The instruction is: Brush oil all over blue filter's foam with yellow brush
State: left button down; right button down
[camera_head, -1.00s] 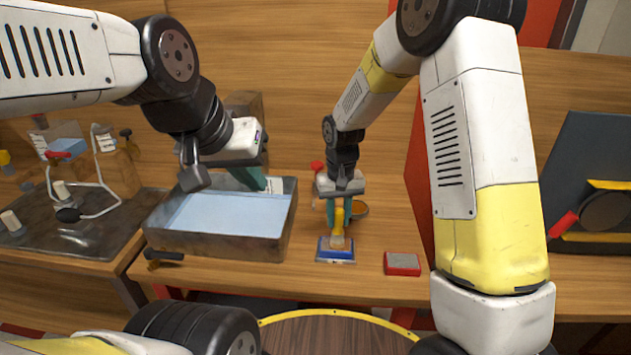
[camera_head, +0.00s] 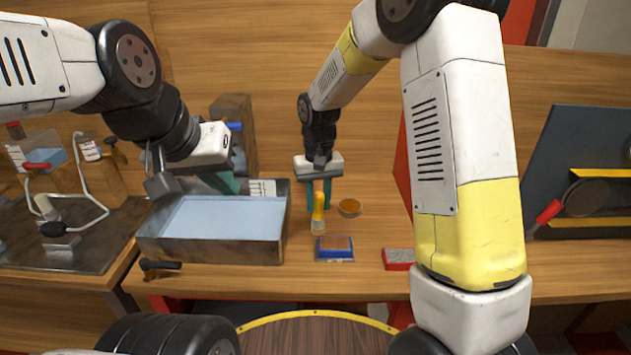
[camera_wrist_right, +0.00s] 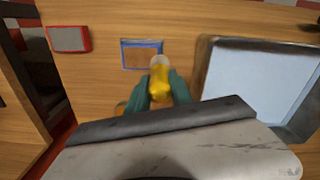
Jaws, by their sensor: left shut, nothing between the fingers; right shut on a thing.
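The blue filter (camera_head: 334,255) lies on the bench near its front edge, its brownish foam (camera_head: 335,243) facing up. It also shows in the right wrist view (camera_wrist_right: 127,63). My right gripper (camera_head: 319,190) is shut on the yellow brush (camera_head: 318,207) and holds it bristles down, above and behind the filter, apart from it. In the right wrist view the yellow brush (camera_wrist_right: 160,84) sits between the teal fingers. A small round dish of amber oil (camera_head: 349,207) stands just right of the brush. My left gripper (camera_head: 228,184) is shut and empty over the back of the metal tray.
The metal tray (camera_head: 160,246) with pale blue liquid stands left of the filter. A red-and-grey block (camera_head: 398,259) lies to the right. A black-handled tool (camera_head: 160,267) lies by the tray's front. A dark panel (camera_head: 580,150) stands at the far right. Bench around the filter is clear.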

aim_at(319, 193)
jog(key=shift+r, duration=1.7)
